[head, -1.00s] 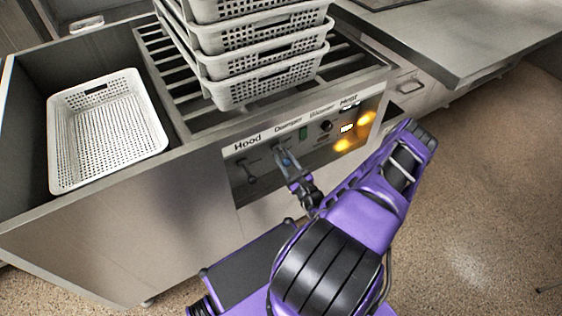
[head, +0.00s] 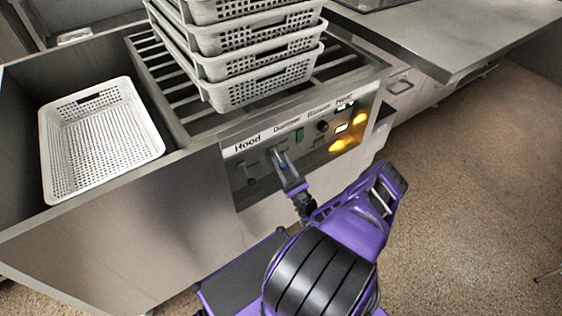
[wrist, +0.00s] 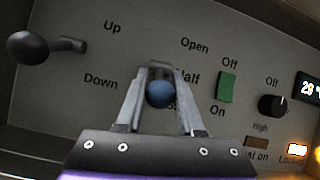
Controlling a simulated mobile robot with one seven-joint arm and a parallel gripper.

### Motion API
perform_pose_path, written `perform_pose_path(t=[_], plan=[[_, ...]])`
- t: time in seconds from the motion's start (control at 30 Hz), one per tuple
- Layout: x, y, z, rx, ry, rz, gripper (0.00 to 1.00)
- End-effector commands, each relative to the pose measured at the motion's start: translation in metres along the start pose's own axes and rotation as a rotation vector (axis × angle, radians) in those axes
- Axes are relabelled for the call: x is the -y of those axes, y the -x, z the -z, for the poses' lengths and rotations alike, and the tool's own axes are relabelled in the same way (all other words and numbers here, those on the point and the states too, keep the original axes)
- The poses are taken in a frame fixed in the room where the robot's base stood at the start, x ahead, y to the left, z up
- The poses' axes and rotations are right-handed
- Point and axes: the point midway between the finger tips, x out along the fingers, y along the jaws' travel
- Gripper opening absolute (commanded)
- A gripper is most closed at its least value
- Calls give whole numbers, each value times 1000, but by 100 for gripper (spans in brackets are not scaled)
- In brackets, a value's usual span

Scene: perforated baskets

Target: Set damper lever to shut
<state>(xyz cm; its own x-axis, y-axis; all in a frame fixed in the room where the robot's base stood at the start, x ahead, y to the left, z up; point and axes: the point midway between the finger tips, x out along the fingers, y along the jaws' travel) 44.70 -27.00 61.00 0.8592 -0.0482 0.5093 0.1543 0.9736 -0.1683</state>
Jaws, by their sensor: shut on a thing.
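The damper lever has a blue round knob (wrist: 160,94) and sits under the "Damper" label on the control panel (head: 240,177). In the wrist view the labels "Open", "Half" and a partly hidden lower one stand just right of it. My gripper (wrist: 162,92) is shut on the damper lever, with one finger on each side of the knob. The fingers partly cover the lower label and the lever's shaft. In the head view my gripper (head: 282,163) reaches the panel from below, and the lever is mostly hidden by it.
The hood lever with a black knob (wrist: 28,48) is left of my gripper, between "Up" and "Down". A green switch (wrist: 226,86) and a black dial (wrist: 271,104) are to the right. Stacked white baskets (head: 262,85) stand on the slatted top; another basket (head: 103,140) is at left.

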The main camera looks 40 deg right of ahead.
Motion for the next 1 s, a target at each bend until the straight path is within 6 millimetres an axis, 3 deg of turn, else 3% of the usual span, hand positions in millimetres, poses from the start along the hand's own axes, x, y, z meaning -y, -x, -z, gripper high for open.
perform_pose_path(t=[0.4, 0.43, 0.57, 0.87, 1.0], plan=[[0, 1, 2, 2, 1, 2, 0], [0, 1, 2, 2, 1, 2, 42], [0, 0, 2, 3, 1, 2, 65], [0, 1, 1, 4, 1, 2, 66], [1, 11, 1, 3, 1, 5, 66]])
